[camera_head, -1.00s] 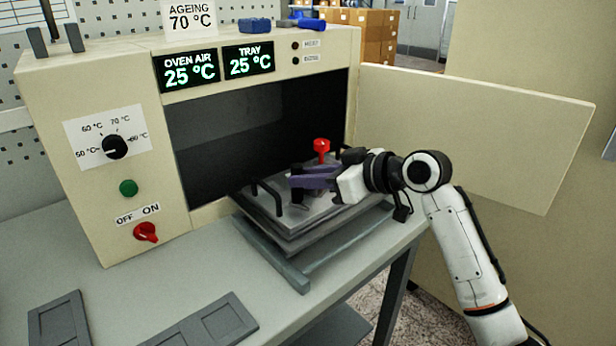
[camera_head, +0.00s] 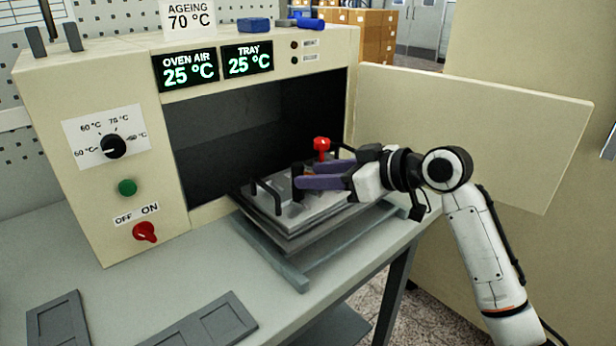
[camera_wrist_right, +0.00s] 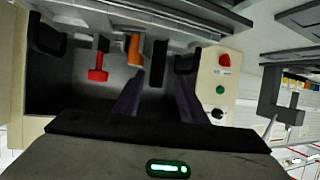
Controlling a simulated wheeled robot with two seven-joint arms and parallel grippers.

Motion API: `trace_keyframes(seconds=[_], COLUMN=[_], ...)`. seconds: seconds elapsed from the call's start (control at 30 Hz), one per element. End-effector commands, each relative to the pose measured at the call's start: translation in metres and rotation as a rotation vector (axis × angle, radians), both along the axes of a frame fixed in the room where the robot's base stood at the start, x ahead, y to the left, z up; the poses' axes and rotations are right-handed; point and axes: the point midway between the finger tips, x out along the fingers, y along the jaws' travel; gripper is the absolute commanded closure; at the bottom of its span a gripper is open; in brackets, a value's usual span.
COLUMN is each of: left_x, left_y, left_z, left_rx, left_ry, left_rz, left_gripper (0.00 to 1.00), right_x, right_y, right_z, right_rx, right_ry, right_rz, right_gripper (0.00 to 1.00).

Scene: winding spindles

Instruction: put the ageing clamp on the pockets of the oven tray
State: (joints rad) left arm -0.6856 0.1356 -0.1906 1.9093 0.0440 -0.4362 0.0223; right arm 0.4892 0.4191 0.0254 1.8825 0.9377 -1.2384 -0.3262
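The ageing clamp (camera_head: 318,213) is a light grey plate with dark handles and a red knob (camera_head: 321,144). It lies flat on the dark oven tray (camera_head: 287,242), which is drawn out in front of the oven mouth. The clamp covers the tray's pockets, so I cannot see how it sits in them. My right gripper (camera_head: 303,177) is open, its purple fingers apart just above the clamp by a black upright handle (camera_head: 297,190). In the right wrist view, the black handle (camera_wrist_right: 158,62) is ahead between the open fingers (camera_wrist_right: 160,98). My left gripper is out of view.
The oven (camera_head: 130,220) stands behind on the bench, its door (camera_head: 480,130) swung open to the right, behind my right arm. Rails (camera_head: 302,283) carry the tray. Flat grey frames (camera_head: 58,322) lie at the front left. The bench between is clear.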

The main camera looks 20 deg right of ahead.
Motion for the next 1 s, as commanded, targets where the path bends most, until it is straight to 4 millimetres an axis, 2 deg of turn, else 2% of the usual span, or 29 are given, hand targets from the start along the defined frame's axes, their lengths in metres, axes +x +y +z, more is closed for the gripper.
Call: trace_keyframes(seconds=[0.2, 0.4, 0.6, 1.0], left_x=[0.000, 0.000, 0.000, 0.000], left_y=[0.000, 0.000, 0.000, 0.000], left_z=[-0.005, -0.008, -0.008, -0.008], left_rx=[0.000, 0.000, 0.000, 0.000], left_ry=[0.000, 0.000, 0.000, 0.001], left_rz=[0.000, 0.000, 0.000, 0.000], left_gripper=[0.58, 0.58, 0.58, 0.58], right_x=[-0.037, -0.061, -0.069, -0.069], right_y=[-0.026, -0.041, -0.045, -0.045], right_z=[0.017, 0.029, 0.034, 0.034], right_rx=[-0.004, -0.002, -0.001, 0.000], right_ry=[-0.002, 0.000, -0.001, 0.000], right_rz=[-0.003, -0.001, 0.000, 0.000], right_gripper=[0.62, 0.62, 0.62, 0.62])
